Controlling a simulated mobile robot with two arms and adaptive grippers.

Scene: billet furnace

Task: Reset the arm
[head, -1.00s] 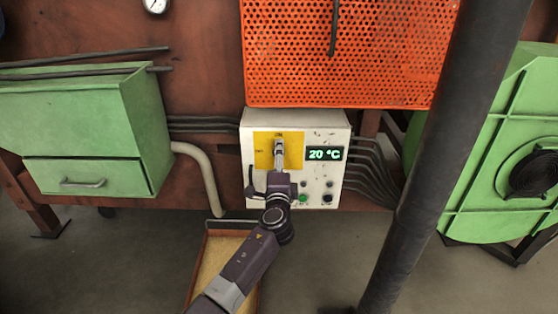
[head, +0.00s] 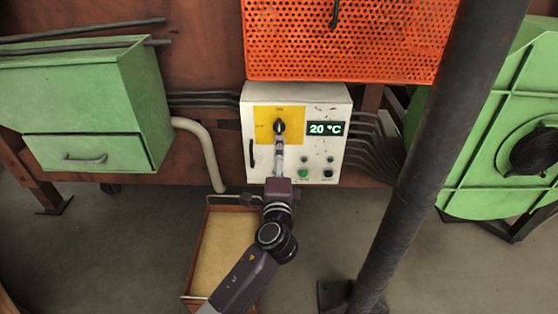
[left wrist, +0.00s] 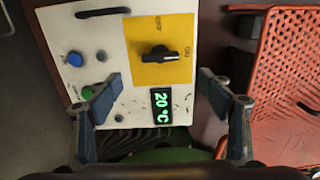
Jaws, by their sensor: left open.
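My left gripper (head: 279,150) is just below a black rotary knob (head: 280,126) on the white control box (head: 318,101). In the left wrist view, the gripper (left wrist: 160,94) is open and empty, with its fingers apart. The knob (left wrist: 160,55) sits on a yellow plate (left wrist: 142,70) and its bar points toward the ON label. The fingers appear clear of the knob. The display (head: 325,128) reads 20 °C. My right gripper is not in view.
A green button (head: 303,173) and a black button (head: 328,173) sit low on the box. An orange perforated panel (head: 350,40) is above. A dark pole (head: 420,170) stands to the right. A tray (head: 225,250) lies below, partly behind my arm.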

